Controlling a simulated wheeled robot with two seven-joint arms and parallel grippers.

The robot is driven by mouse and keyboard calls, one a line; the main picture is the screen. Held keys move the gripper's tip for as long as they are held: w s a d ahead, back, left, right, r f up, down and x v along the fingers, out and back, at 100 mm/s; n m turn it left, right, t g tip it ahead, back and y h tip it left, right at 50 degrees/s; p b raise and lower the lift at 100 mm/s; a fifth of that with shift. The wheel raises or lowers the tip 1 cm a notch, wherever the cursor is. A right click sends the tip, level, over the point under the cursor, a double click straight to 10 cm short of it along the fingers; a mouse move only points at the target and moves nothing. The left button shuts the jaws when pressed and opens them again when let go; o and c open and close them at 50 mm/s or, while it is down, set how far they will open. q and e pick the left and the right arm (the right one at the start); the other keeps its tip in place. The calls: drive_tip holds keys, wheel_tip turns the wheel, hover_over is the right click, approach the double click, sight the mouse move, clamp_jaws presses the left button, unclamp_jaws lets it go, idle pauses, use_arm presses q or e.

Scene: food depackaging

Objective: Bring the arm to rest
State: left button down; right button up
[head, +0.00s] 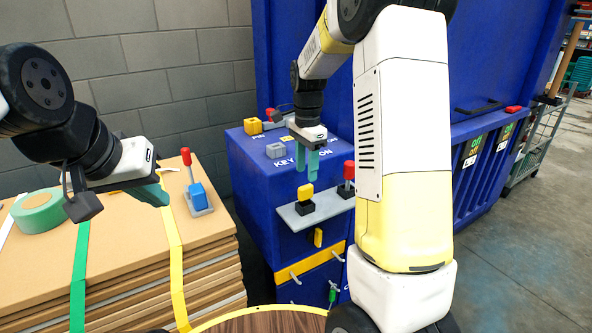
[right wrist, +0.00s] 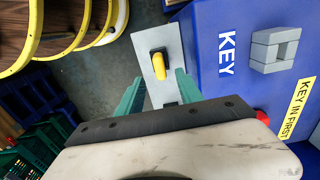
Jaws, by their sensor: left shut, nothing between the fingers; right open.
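My right gripper (head: 306,174) hangs fingers-down in front of the blue machine, near a yellow-topped black block (head: 305,198) on a grey shelf. In the right wrist view the green fingers of the right gripper (right wrist: 154,82) are spread apart, with the yellow top (right wrist: 158,66) showing between and beyond them. I see nothing held, and I cannot tell the exact gap to the block. My left gripper (head: 158,194) is shut and empty over the cardboard stack at the left, its fingers pointing right and slightly down, close to a blue block with a red-knobbed lever.
The cardboard stack (head: 120,230) bears green tape (head: 40,211) and the blue lever block (head: 199,197). The grey shelf (head: 292,217) also holds a red-topped black block (head: 347,178). The blue machine (head: 258,185) stands close behind. Open floor (head: 530,240) lies to the right.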

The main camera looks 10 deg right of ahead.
drive_tip(key=s+r+n+t+y, duration=0.25)
drive_tip(key=s+r+n, duration=0.35)
drive_tip(key=s+r, duration=0.45)
drive_tip(key=s+a+r+n+t, duration=0.1)
drive_tip(key=s+a+n+t, duration=0.1)
drive_tip(key=s+n, duration=0.6)
drive_tip(key=s+t, duration=0.1)
drive_tip(key=s, duration=0.4)
drive_tip(key=shift+s+a+r+n+t, duration=0.15)
drive_tip(key=shift+s+n+t, duration=0.15)
drive_tip(key=shift+s+t, duration=0.1)
